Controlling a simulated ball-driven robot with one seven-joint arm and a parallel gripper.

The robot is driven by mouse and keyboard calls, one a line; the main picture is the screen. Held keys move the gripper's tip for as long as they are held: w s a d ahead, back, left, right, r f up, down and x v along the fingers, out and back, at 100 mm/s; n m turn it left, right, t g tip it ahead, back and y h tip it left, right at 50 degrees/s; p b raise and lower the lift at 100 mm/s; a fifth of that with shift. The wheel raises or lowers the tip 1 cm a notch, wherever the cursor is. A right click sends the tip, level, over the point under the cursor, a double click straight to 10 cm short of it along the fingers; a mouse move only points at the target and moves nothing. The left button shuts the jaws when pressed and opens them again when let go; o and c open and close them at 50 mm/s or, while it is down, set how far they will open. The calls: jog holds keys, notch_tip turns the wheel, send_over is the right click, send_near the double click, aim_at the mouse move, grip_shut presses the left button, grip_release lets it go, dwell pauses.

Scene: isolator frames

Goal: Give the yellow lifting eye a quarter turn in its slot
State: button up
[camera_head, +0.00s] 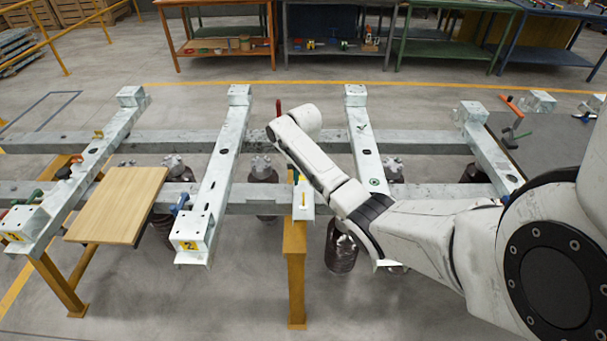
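A small, thin yellow piece (302,201), which looks like the yellow lifting eye, stands on a narrow pale plate (303,213) just left of my arm. It is too small to tell its slot or exact turn. Another small yellow piece (98,134) sits on the far-left crossbeam; I cannot tell what it is. My white arm reaches in from the right, over the beams, and its visible end is above and near the pale plate. My gripper fingers do not show.
Galvanised crossbeams (216,180) lie over two long rails (425,141). A wooden board (118,205) lies at left. A yellow post (295,270) stands below the plate. Workbenches (340,48) stand behind.

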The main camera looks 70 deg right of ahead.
aim_at(303, 195)
notch_tip(303, 195, down, 10)
jog(key=b, duration=0.8)
jog(key=shift+f, duration=0.2)
jog(key=shift+c, duration=0.5)
grip_shut()
dwell(0.8)
